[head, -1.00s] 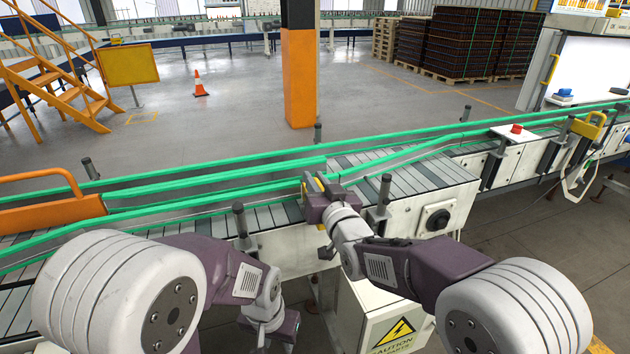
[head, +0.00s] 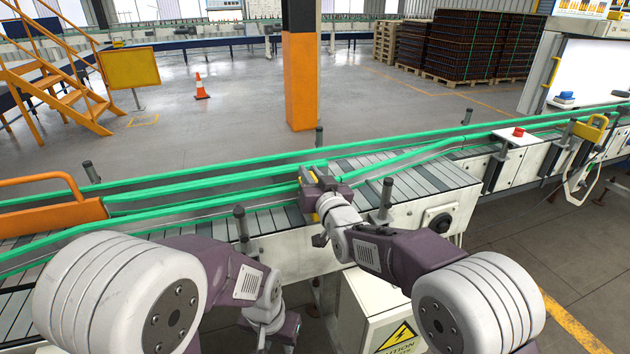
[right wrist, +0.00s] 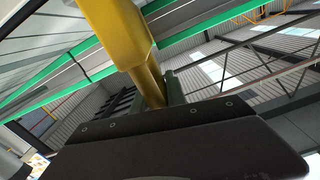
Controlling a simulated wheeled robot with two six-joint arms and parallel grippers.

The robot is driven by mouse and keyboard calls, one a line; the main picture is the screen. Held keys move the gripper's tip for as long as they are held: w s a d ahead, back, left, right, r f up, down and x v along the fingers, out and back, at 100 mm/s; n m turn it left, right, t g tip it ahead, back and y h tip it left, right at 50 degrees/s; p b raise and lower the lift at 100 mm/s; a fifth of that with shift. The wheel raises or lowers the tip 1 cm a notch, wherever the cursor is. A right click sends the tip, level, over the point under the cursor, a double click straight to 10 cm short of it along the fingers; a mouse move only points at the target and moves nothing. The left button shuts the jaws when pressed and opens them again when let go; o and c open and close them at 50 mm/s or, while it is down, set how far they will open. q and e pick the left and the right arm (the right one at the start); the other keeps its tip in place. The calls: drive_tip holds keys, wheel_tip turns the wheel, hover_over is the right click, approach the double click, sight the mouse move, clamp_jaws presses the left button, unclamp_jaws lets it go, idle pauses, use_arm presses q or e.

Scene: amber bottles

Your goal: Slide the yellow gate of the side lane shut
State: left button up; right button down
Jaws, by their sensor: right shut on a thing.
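The yellow gate (head: 308,176) shows as small yellow parts between the green rails of the conveyor, mostly hidden by my right gripper (head: 312,180). My right gripper is shut on it. In the right wrist view, a yellow post of the gate (right wrist: 118,35) runs down to the dark gripper finger. The side lane (head: 255,182) lies between the green rails left of the gripper. I cannot tell how much of the lane mouth the gate covers. My left gripper (head: 285,328) hangs low in front of the conveyor, away from the gate; its jaws are not clear.
Green guide rails (head: 400,161) and short grey posts (head: 387,194) line the conveyor close to my right gripper. An orange guard (head: 55,215) stands on the left. A white cabinet (head: 375,310) with a caution sign stands below. A red button (head: 518,131) is at right.

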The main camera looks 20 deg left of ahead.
drive_tip(key=shift+x, duration=0.95)
drive_tip(key=shift+s+r, duration=0.1)
drive_tip(key=shift+s, duration=0.05)
use_arm(q)
drive_tip(key=shift+w+a+f, duration=0.15)
drive_tip(key=shift+w+a, duration=0.15)
drive_tip(key=shift+w, duration=0.1)
use_arm(e)
drive_tip(key=c, duration=1.4)
unclamp_jaws()
drive_tip(key=shift+a, duration=0.1)
